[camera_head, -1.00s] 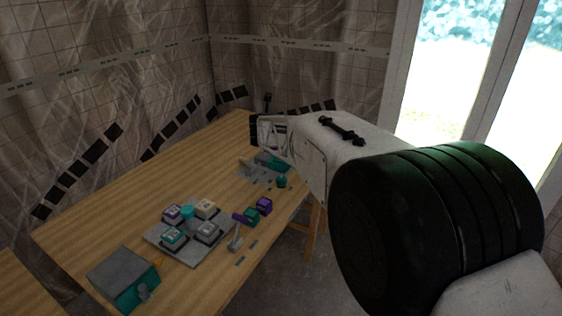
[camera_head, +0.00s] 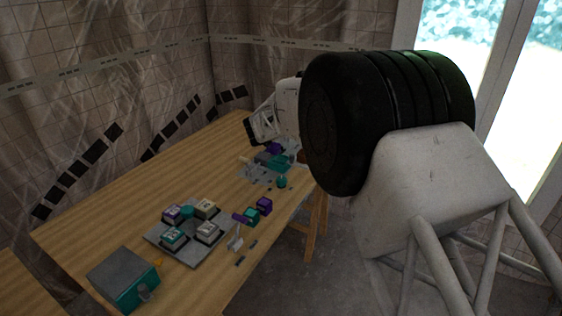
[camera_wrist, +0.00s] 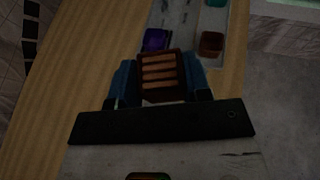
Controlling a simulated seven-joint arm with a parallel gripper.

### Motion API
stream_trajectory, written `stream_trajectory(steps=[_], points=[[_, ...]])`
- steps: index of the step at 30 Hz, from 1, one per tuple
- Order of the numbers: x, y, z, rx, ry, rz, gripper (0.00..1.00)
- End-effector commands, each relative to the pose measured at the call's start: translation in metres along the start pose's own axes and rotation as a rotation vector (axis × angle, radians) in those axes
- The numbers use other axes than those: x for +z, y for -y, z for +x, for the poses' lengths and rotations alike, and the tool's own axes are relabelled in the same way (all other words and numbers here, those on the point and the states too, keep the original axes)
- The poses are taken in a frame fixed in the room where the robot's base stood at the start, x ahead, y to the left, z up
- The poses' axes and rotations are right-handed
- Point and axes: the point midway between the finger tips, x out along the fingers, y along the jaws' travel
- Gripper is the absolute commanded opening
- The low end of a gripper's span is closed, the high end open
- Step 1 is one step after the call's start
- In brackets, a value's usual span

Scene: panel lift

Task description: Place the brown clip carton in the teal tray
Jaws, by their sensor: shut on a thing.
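The brown clip carton (camera_wrist: 160,75) shows in the wrist view as a dark brown block with several lighter orange-brown bars on top. My gripper (camera_wrist: 160,70) is shut on it, with one blue finger on each side. A teal piece (camera_wrist: 215,3), seemingly the teal tray, is cut off at the top edge of the wrist view, ahead and to the right of the carton. A teal part (camera_head: 281,161) also shows on the far grey panel in the head view. The carton cannot be made out in the head view.
In the wrist view a purple tray (camera_wrist: 156,40) lies just ahead of the carton and a brown tray (camera_wrist: 211,44) to the right, on a grey panel (camera_wrist: 184,27). A nearer panel (camera_head: 190,245) bears several blocks. A grey-teal box (camera_head: 122,280) stands at front left. The table's left side is clear.

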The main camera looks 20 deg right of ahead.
Motion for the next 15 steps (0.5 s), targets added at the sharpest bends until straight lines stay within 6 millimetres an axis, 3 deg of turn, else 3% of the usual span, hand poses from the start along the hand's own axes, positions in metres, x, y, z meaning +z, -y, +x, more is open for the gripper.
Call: stream_trajectory(steps=[15], points=[[-0.003, 0.006, 0.025, -0.096, 0.004, 0.040, 0.20]])
